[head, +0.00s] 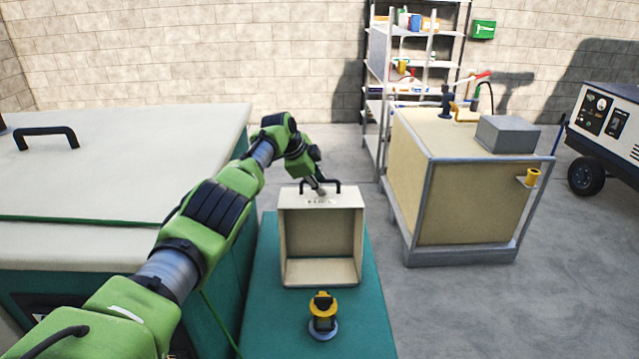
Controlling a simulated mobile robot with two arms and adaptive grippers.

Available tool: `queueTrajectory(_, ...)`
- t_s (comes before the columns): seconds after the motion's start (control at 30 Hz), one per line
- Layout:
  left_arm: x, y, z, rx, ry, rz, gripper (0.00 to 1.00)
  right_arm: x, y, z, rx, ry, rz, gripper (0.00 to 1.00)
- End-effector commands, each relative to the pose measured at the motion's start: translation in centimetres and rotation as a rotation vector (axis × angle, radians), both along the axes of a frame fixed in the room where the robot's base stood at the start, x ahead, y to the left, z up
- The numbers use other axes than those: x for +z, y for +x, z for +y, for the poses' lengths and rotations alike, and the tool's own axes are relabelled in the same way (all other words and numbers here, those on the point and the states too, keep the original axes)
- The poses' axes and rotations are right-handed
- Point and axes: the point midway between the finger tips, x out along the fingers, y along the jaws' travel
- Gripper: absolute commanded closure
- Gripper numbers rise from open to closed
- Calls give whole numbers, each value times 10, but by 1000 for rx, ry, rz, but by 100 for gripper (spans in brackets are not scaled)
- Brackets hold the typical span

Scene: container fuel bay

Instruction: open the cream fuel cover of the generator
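The cream fuel cover (320,272) stands tipped up on the teal deck (357,319) of the generator. Its hollow inner side faces me. Its dark handle (333,184) is at the top edge. In front of the cover, a yellow and black fuel cap (322,315) on a grey neck is exposed on the deck. My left arm reaches over from the left, and my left gripper (317,188) is at the handle, behind the cover's top edge. Its fingers are small and partly hidden, so its grip cannot be made out. My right gripper is not in view.
A large cream lid (110,165) with a black handle lies on the teal housing at left. A tan tank in a grey frame (460,260) stands at right, with a shelf rack (373,110) behind it. A wheeled machine (606,125) is at far right. Floor between is clear.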

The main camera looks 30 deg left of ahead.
Motion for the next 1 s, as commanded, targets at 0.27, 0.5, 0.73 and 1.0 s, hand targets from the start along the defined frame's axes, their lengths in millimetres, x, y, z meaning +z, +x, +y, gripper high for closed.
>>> queueTrajectory(0.27, 11, 1, 0, -1, 1, -6, 75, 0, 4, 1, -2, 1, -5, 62)
queueTrajectory(0.5, 56, 1, 0, 0, 0, -6, 75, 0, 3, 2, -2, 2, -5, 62)
queueTrajectory(0.73, 91, 1, -1, -1, -1, -2, 75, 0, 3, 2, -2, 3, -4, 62)
queueTrajectory(1.0, 100, 0, 0, 0, 0, 1, 75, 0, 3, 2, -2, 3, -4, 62)
